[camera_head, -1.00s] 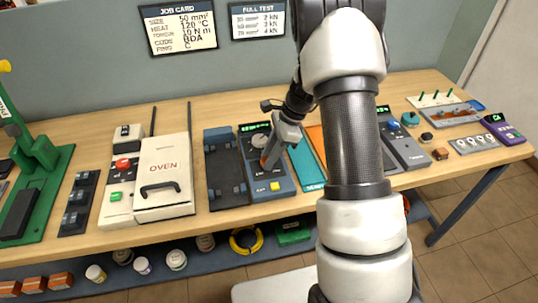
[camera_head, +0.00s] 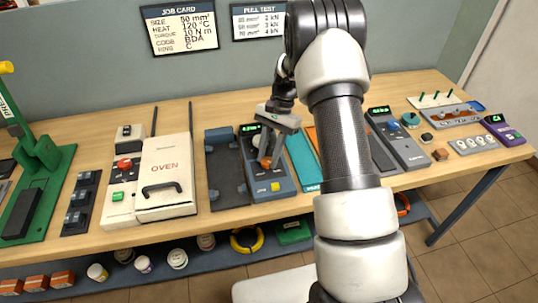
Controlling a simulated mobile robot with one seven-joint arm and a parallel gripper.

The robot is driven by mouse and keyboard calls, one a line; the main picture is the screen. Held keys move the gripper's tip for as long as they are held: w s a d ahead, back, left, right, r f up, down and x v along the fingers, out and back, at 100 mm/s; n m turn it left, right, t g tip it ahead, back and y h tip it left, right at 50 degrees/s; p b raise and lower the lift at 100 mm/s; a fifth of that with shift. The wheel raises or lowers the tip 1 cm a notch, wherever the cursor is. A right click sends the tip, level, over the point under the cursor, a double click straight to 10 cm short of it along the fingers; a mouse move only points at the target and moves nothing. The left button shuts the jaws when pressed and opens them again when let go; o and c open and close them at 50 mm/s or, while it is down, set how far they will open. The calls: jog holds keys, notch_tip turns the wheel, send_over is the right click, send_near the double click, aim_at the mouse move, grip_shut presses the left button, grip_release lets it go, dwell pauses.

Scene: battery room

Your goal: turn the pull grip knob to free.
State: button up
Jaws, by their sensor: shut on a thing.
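The pull tester (camera_head: 285,185) is a blue-grey box with a small green display (camera_head: 250,128) at its back and a yellow button (camera_head: 276,187) near its front. An orange part (camera_head: 265,163), which looks like the pull grip knob, shows on its top face at my jaw tips. My gripper (camera_head: 267,155) reaches down over the tester and is shut on this knob. The gripper body hides much of the tester's upper face, and the knob's marking cannot be read.
A dark rail unit (camera_head: 226,175) stands just left of the tester, and a teal panel (camera_head: 302,162) lies just right. The white oven (camera_head: 164,170) is farther left. A grey device with a blue knob (camera_head: 398,140) stands to the right. My arm hides part of the bench.

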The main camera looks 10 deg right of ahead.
jog(key=shift+n, duration=0.4)
jog(key=o, duration=1)
jog(key=shift+o, duration=0.2)
jog(key=v, duration=1.7)
jog(key=shift+w+a+r+p, duration=0.15)
jog(key=shift+w+r+p, duration=0.05)
jog(key=shift+w+p, duration=0.1)
